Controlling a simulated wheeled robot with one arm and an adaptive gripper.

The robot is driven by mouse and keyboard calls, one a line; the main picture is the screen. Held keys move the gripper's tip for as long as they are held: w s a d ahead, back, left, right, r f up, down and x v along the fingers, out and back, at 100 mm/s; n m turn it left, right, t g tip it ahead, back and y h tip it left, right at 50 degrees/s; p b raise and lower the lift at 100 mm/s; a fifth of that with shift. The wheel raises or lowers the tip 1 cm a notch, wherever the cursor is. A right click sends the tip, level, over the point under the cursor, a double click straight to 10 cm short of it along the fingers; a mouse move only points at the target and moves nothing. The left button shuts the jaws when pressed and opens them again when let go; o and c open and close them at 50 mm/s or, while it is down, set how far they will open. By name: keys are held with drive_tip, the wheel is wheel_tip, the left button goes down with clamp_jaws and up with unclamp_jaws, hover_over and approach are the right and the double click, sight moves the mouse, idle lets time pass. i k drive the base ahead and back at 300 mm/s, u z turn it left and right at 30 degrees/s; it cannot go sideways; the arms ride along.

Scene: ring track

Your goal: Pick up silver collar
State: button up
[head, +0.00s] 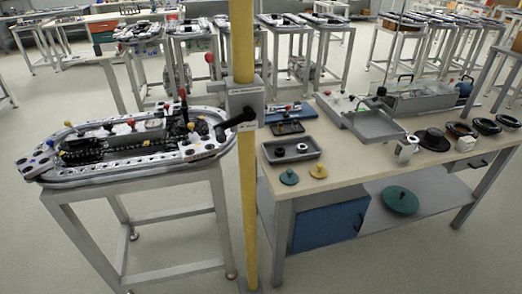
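Two small pieces could be the silver collar, and I cannot tell which. One is a light ring-like piece (303,147) in a grey tray (291,158) on the right workbench (355,168), beside a dark round piece (280,152). The other is a silver cylindrical piece (405,151) standing on the bench right of the tray, with a small part sticking out at its side. My gripper does not show in the head view, so its opening and place are hidden.
A yellow post (245,190) with a grey box and black handle stands between the bench and a ring-track stand (125,150) at left. Green and yellow knobbed discs (289,177) lie near the bench's front edge. Black rings (461,129) lie at right. Front floor is clear.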

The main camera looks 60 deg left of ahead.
sight(302, 148)
drive_tip(key=u, duration=0.8)
drive_tip(key=i, duration=2.9)
drive_tip(key=u, duration=2)
